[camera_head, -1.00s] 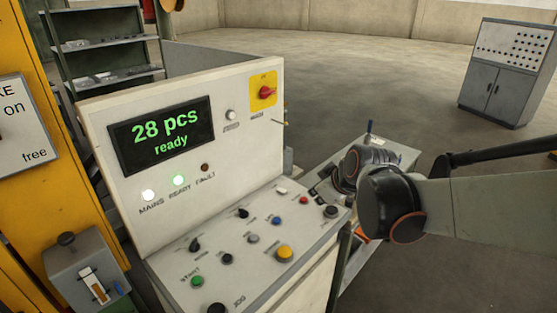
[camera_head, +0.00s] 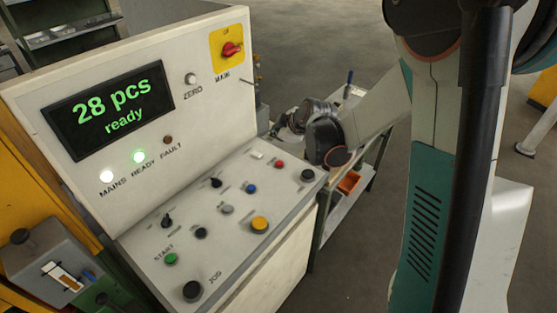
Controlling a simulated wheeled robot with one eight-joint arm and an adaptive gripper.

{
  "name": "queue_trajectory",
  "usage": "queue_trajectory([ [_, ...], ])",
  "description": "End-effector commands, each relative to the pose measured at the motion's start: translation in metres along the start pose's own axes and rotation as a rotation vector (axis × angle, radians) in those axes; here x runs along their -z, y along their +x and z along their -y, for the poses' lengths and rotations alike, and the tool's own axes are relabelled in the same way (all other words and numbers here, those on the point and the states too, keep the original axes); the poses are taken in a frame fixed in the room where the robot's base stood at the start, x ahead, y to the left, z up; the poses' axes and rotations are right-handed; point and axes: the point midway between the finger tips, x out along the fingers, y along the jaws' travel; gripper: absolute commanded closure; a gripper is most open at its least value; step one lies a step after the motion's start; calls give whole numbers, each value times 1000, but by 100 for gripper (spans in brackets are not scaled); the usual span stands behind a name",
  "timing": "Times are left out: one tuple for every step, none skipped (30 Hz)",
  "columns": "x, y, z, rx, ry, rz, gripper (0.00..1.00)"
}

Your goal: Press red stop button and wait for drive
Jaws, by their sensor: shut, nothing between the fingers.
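The control console (camera_head: 235,270) stands at left centre. Its small red button (camera_head: 279,164) is at the upper right of the sloped panel; its label is too small to read. The display (camera_head: 108,108) reads "28 pcs ready". The MAINS lamp (camera_head: 106,176) glows white, the READY lamp (camera_head: 138,156) green; the FAULT lamp (camera_head: 168,140) is dark. My gripper (camera_head: 281,131) is small and partly hidden beyond the console's right edge, behind the red button in the picture. It appears shut and empty, apart from the button.
A green START button (camera_head: 171,258), a yellow button (camera_head: 260,224) and black knobs share the panel. A red rotary MAIN switch (camera_head: 231,48) sits on the upright face. A cart (camera_head: 345,205) with an orange bin (camera_head: 349,182) stands right of the console. Open floor lies behind.

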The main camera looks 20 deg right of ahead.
Motion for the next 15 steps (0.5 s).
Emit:
queue_trajectory([
  [0,0,0,0,0,0,100],
  [0,0,0,0,1,0,100],
  [0,0,0,0,1,0,100],
  [0,0,0,0,1,0,100],
  [0,0,0,0,1,0,100],
  [0,0,0,0,1,0,100],
  [0,0,0,0,1,0,100],
  [0,0,0,0,1,0,100],
  [-1,1,1,0,2,0,100],
  [-1,2,2,0,2,0,100],
  [-2,3,2,0,2,0,100],
  [-3,4,3,0,2,0,100],
  [-4,6,4,0,2,0,100],
  [-5,7,5,0,2,0,100],
  [-7,10,7,0,2,0,100],
])
